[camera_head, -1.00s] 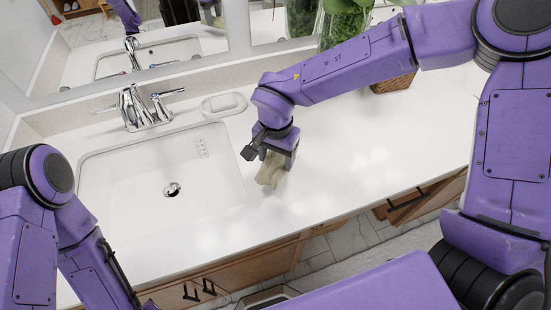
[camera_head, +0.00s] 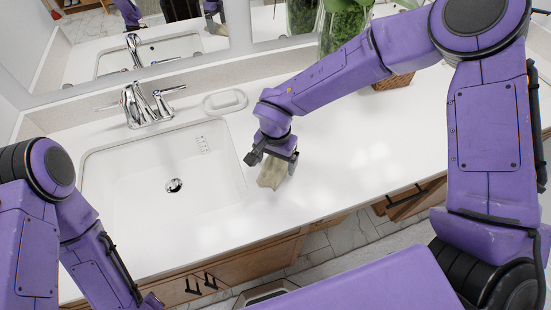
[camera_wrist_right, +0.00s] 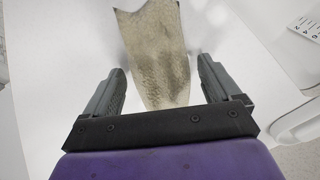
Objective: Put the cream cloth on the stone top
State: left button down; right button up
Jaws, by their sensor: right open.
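The cream cloth (camera_head: 271,175) is a small crumpled piece at the stone top (camera_head: 340,165), just right of the sink. My right gripper (camera_head: 273,158) is directly above it, pointing down. In the right wrist view the cloth (camera_wrist_right: 158,55) shows between and beyond the two separated fingers of my right gripper (camera_wrist_right: 161,68), with a gap on each side. The jaws are open and not closed on it. Whether the cloth's lower end lies flat on the top is hard to tell. My left arm is at the lower left; its gripper is out of the picture.
The white sink (camera_head: 110,215) with a chrome faucet (camera_head: 140,104) is to the left. A soap dish (camera_head: 225,101) stands behind the sink's right corner. A plant in a woven basket (camera_head: 391,82) is at the back right. The middle and right of the top are clear.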

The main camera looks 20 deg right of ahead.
aim_at(276, 162)
notch_tip(276, 162, up, 12)
jog(key=b, duration=0.1)
jog(key=shift+r, duration=0.2)
dwell(0.4)
